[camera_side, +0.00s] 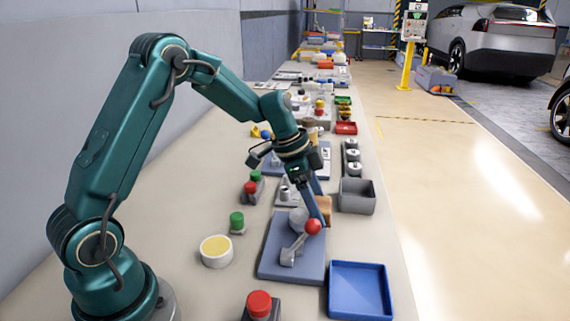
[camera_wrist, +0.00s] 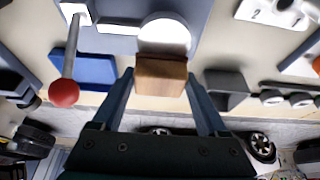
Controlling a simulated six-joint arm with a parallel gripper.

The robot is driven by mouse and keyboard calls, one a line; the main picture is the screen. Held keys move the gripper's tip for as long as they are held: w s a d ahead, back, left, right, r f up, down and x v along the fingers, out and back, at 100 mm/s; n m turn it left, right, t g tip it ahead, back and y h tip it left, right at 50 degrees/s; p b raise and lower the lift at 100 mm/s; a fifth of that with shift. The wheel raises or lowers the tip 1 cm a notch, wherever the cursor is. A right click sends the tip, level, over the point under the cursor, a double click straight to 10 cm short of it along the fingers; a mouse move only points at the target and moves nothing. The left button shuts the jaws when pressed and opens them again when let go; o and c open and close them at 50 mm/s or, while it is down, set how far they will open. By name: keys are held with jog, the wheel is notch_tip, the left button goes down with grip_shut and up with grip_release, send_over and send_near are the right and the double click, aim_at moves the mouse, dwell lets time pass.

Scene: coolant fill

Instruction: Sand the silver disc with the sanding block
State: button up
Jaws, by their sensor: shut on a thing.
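The silver disc (camera_side: 298,217) sits on a blue-grey base plate (camera_side: 283,265) in the side view, partly hidden by my gripper and a red-knobbed lever. In the wrist view the disc (camera_wrist: 165,36) is bright and round, just beyond the block. The sanding block (camera_wrist: 160,78) is wood-brown, with a darker band along its top edge. My gripper (camera_wrist: 160,88) is shut on it, one finger on each side. In the side view my gripper (camera_side: 320,208) points down beside the disc, and the block (camera_side: 325,207) shows behind the fingers. I cannot tell whether block and disc touch.
A lever with a red ball knob (camera_side: 313,227) rises from the plate close to my fingers. A blue tray (camera_side: 360,290) stands front right and a grey bin (camera_side: 357,196) right. A cream-filled bowl (camera_side: 216,250) and green and red buttons stand left.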

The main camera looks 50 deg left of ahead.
jog(key=shift+a+r, duration=0.15)
jog(key=shift+r, duration=3.95)
